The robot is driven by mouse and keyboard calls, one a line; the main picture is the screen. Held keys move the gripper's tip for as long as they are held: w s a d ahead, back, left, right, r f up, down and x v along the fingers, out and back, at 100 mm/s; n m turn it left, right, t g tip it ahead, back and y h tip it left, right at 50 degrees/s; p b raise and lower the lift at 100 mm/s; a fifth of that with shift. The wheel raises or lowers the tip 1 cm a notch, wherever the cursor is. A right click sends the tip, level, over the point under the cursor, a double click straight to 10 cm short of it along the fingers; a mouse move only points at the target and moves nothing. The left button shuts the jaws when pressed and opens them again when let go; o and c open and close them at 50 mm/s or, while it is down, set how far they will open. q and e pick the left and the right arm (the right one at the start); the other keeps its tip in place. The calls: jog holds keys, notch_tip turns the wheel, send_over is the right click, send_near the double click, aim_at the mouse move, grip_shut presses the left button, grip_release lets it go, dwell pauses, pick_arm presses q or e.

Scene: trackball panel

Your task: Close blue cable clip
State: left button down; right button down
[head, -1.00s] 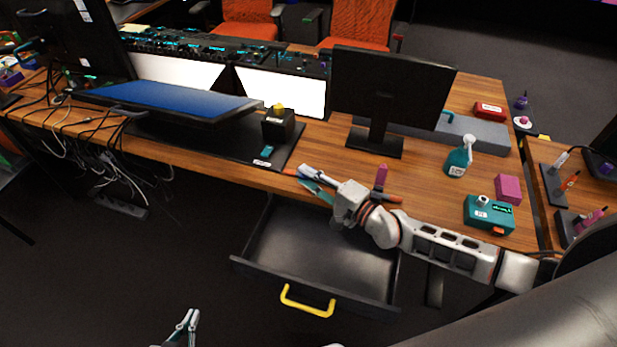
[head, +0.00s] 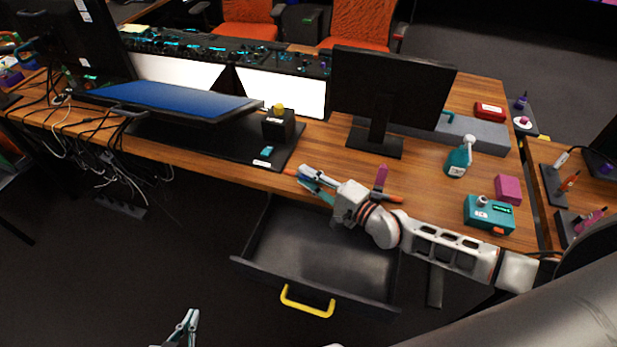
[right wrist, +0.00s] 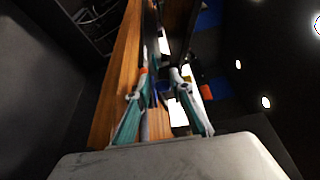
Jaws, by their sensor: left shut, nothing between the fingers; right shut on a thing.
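The blue cable clip (right wrist: 162,87) shows as a small dark blue piece between the fingers of my right gripper (right wrist: 172,88), at the front edge of the wooden desk. My right gripper (head: 303,176) is shut on it; in the head view the fingers mostly hide the clip. Whether its flap is fully down cannot be told. My left gripper (head: 190,322) is shut and empty, low at the bottom of the head view, far from the desk.
An open black drawer (head: 322,262) with a yellow handle (head: 307,302) lies below my right arm. An upright pink piece (head: 381,178) and orange pieces are near the desk edge. A monitor (head: 390,95), teal spray bottle (head: 459,160) and teal box (head: 489,214) stand behind.

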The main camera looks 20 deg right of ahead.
jog(key=c, duration=1.9)
grip_release()
jog(key=shift+s+f, duration=0.15)
jog(key=shift+f, duration=0.4)
jog(key=shift+r+p+v, duration=0.15)
jog(key=shift+p+v, duration=0.05)
jog(key=shift+v, duration=0.55)
jog(key=shift+r+p+v, duration=0.15)
jog(key=shift+p+v, duration=0.05)
jog(key=shift+v, duration=0.5)
jog(key=v, duration=0.3)
jog(key=p+v, duration=0.1)
jog(key=v, duration=0.2)
jog(key=shift+r, duration=0.25)
jog(key=v, duration=1.2)
